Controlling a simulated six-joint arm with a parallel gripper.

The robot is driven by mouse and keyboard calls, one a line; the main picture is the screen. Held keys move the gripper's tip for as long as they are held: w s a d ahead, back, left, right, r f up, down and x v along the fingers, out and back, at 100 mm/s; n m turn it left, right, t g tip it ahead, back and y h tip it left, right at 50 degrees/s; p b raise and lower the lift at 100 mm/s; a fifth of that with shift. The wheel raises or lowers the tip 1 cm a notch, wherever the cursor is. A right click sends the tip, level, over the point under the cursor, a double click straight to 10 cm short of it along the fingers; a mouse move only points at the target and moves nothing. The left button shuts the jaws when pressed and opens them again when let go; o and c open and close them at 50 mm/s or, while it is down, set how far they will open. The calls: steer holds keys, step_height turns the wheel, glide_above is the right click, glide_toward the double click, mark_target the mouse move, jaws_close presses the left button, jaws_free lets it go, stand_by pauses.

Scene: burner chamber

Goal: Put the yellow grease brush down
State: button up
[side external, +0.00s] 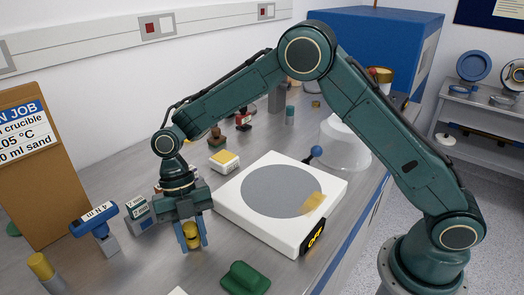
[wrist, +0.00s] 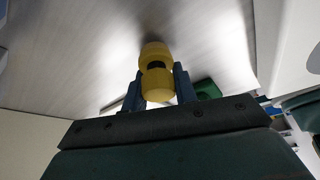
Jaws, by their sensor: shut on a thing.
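The yellow grease brush (side external: 191,231) is between the two blue fingers of my gripper (side external: 194,246), low over the front left part of the metal bench. In the wrist view the brush (wrist: 157,88) shows as two rounded yellow parts with a dark narrow band between them. My gripper (wrist: 160,76) is shut on it, with a finger on each side. I cannot tell whether the brush's lower end touches the bench top (side external: 140,262).
A white hotplate (side external: 232,207) with a grey disc and an "OFF" display stands to the right. A green block (side external: 245,278) lies in front. A yellow-capped cylinder (side external: 42,268) stands at the front left.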

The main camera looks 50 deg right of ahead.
mark_target(190, 226)
steer(key=shift+f, duration=0.2)
steer(key=shift+f, duration=0.2)
steer(key=o, duration=1)
steer(key=shift+o, duration=0.2)
steer(key=shift+r, duration=0.15)
steer(key=shift+v, duration=3.8)
steer(key=shift+r, duration=0.1)
